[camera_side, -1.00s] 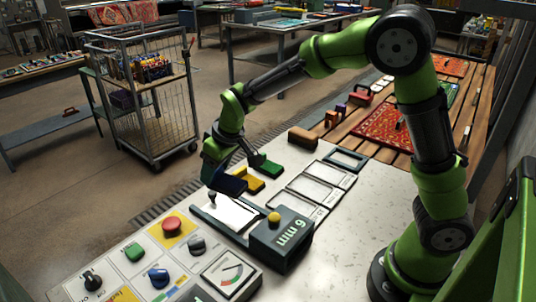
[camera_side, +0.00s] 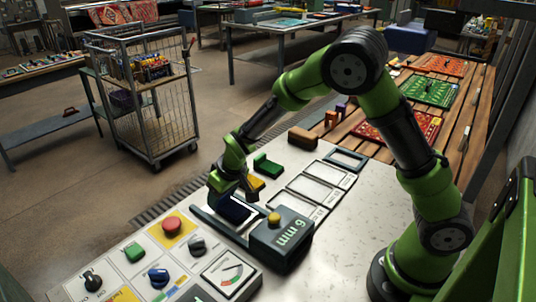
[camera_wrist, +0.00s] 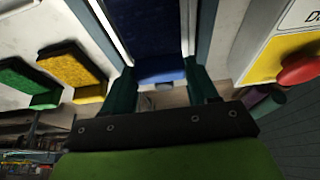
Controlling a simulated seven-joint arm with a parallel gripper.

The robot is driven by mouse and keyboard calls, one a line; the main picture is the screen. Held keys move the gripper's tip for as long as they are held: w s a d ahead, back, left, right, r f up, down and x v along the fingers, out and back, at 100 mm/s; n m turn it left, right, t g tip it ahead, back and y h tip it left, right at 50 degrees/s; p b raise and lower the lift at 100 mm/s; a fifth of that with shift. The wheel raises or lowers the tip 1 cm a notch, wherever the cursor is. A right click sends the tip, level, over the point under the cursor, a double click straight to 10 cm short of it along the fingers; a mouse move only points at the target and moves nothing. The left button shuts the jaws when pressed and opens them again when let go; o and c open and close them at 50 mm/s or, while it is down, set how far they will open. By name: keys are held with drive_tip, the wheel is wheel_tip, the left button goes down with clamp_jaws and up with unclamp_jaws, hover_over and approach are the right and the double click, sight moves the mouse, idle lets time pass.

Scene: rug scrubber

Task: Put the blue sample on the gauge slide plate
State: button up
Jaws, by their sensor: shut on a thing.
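The blue sample (camera_side: 237,208) is a dark blue carpet-like piece over the gauge slide plate (camera_side: 208,215), left of the dark gauge block (camera_side: 282,242) marked 6 mm. My gripper (camera_side: 235,198) is shut on the sample, one finger at each side. In the wrist view the blue sample (camera_wrist: 158,68) runs between the two fingers of my gripper (camera_wrist: 162,85), with pale plate strips along its sides. The sample is low and lies close to or on the plate; I cannot tell whether it touches. It covers most of the plate.
A yellow sample (camera_side: 255,184) and a green sample (camera_side: 267,165) lie behind the gauge. A control panel with a red button (camera_side: 171,224) and knobs stands front left.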

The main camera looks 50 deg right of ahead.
sight(235, 210)
drive_tip(key=shift+f, duration=0.15)
drive_tip(key=o, duration=1)
drive_tip(key=shift+o, duration=0.2)
drive_tip(key=shift+r, duration=0.5)
drive_tip(key=v, duration=1.1)
drive_tip(key=s+d+r+m+t+y, duration=0.1)
drive_tip(key=s+r, duration=0.4)
drive_tip(key=s, duration=0.5)
drive_tip(key=s+d+r+m+t+y, duration=0.1)
drive_tip(key=s+d+r+m, duration=0.1)
drive_tip(key=s+r, duration=0.3)
drive_tip(key=s+m, duration=0.1)
drive_tip(key=s, duration=0.3)
drive_tip(key=shift+s+d+r+t, duration=0.15)
drive_tip(key=shift+s+d+t, duration=0.2)
drive_tip(key=shift+s+t, duration=0.05)
